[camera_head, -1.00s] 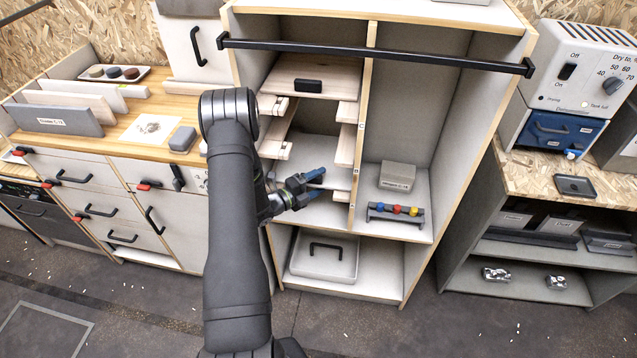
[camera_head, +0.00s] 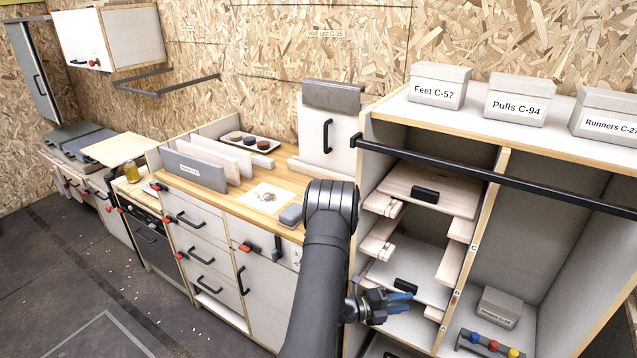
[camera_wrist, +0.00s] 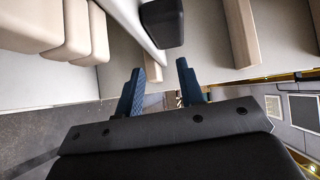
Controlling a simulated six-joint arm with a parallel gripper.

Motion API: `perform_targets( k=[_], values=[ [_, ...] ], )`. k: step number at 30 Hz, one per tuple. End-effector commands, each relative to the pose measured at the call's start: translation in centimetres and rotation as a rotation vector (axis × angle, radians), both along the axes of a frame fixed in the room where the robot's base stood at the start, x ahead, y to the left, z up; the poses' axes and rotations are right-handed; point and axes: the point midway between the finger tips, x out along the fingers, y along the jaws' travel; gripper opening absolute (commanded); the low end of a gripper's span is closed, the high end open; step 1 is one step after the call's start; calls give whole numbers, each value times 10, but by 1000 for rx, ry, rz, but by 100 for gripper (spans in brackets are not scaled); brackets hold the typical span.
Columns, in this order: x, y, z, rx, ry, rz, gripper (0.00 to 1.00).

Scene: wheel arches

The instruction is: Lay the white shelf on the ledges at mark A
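The white shelf (camera_head: 430,262) with a black handle (camera_head: 405,285) lies in the left bay of the tall cabinet, below a pale wooden shelf (camera_head: 432,187). My gripper (camera_head: 399,302) is at the front of this bay, just below and beside the handle. Its two blue fingers are apart with nothing between them. In the wrist view, the handle (camera_wrist: 162,22) is beyond the fingertips (camera_wrist: 160,75), with a thin white edge beside it. Wooden ledges (camera_head: 450,264) line both bay walls.
A black rail (camera_head: 480,172) crosses the cabinet front above my gripper. The right bay holds a grey box (camera_head: 500,307) and a rack with coloured knobs (camera_head: 490,343). Labelled boxes (camera_head: 438,85) stand on top. A counter (camera_head: 262,197) with upright panels is at the left.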

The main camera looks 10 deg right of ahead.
Motion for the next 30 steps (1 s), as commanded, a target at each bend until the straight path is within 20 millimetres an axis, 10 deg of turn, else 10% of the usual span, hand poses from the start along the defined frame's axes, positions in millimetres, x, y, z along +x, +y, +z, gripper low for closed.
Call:
perform_targets(
  k=[1,5,11,21,30],
  values=[
    [28,33,-7,10,31,104,25],
    [24,32,-7,16,21,89,0],
    [-10,26,-8,85,-114,-74,0],
    [-84,13,11,75,-954,-797,0],
    [-89,36,25,-213,-1728,-1534,0]
  ],
)
